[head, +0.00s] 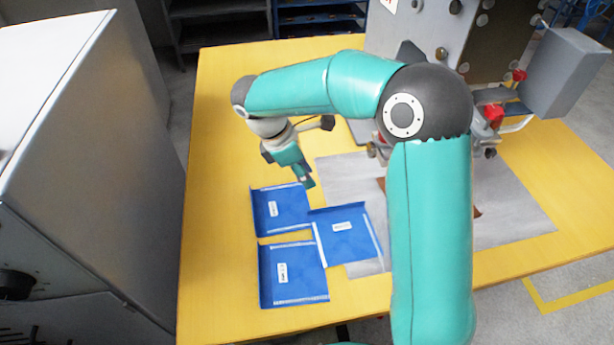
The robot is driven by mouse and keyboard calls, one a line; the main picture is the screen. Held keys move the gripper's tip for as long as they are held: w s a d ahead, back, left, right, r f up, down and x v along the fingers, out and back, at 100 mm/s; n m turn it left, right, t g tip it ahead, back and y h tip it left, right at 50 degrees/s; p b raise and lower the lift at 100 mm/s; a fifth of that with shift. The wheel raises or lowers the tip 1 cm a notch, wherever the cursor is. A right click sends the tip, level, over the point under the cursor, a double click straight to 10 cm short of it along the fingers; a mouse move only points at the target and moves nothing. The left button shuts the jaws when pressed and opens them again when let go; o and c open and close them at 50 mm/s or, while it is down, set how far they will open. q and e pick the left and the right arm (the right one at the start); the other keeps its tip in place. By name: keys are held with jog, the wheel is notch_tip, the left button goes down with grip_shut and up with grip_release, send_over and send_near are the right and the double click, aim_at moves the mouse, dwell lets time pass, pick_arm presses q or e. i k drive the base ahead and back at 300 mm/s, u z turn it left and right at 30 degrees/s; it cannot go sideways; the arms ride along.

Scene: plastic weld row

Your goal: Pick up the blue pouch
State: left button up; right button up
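Three blue pouches with white labels lie flat on the yellow table (215,200). One blue pouch (270,222) is at the upper left, one (352,245) at the right, and one (285,288) at the lower left, nearest me. Their edges lie close together or overlap slightly. My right gripper (304,180) hangs from the bent teal arm, pointing down just above the far edge of the upper left pouch. I see nothing held in it. Its fingers are small and seen edge-on, so their opening is unclear, and so is contact with the pouch. My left gripper is out of view.
A grey mat (345,180) lies right of the pouches, partly under the right one, with a brown piece (477,211) on it. A grey machine (430,35) stands at the back right. A tall grey cabinet (90,130) stands left. The table's left strip is clear.

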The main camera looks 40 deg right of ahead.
aim_at(343, 234)
jog(key=k, duration=1)
